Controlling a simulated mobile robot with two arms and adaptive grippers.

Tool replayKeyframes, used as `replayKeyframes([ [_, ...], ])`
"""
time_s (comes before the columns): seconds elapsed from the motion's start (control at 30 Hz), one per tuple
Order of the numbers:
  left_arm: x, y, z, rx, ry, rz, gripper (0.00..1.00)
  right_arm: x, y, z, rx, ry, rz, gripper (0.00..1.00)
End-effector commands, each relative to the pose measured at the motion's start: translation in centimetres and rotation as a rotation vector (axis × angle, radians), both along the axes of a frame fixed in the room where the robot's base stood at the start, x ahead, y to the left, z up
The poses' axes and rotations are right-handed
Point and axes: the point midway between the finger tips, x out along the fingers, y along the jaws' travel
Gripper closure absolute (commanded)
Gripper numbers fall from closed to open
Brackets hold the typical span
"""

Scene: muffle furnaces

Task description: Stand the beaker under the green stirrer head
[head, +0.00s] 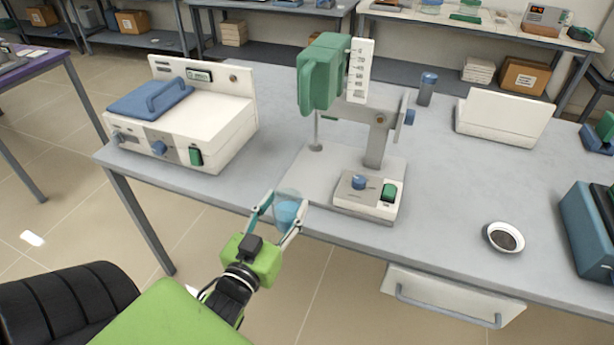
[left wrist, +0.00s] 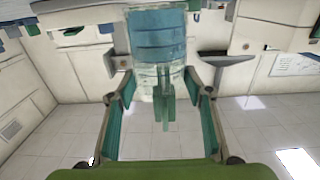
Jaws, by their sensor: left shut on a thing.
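A clear beaker (head: 288,213) with blue liquid is held by my left gripper (head: 279,217), whose fingers close on its two sides. The beaker appears upright, at the front edge of the bench by the stirrer's base plate; its exact height above the surface cannot be told. In the left wrist view the beaker (left wrist: 157,38) sits between the fingers of my left gripper (left wrist: 158,88). The stirrer's green head (head: 322,72) is on its stand, above and to the right of the beaker. A thin shaft hangs below it over the pale base plate (head: 305,178). My right gripper is out of view.
A white device with a blue lid (head: 150,97) stands left on the bench. The stirrer's control box (head: 368,193) with a blue knob is right of the beaker. A small dark-filled dish (head: 503,237) and a white box (head: 503,117) are further right. Bench between is clear.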

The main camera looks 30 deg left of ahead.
Motion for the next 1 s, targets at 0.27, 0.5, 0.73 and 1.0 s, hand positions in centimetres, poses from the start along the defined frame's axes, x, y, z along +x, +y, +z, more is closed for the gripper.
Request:
replayKeyframes([
  [0.27, 4.7, 1.8, 0.4, 0.003, -0.012, 0.008, 0.81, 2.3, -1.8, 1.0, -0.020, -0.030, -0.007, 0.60],
  [0.5, 10.5, 3.1, 0.3, 0.003, -0.009, 0.009, 0.81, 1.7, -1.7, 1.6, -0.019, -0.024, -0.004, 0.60],
  [0.73, 13.1, 3.7, 0.1, 0.000, -0.006, 0.009, 0.81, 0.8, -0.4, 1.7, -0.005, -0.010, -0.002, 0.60],
  [1.0, 16.8, 4.6, 0.1, 0.002, -0.006, 0.009, 0.81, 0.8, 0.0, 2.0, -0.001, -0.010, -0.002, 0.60],
])
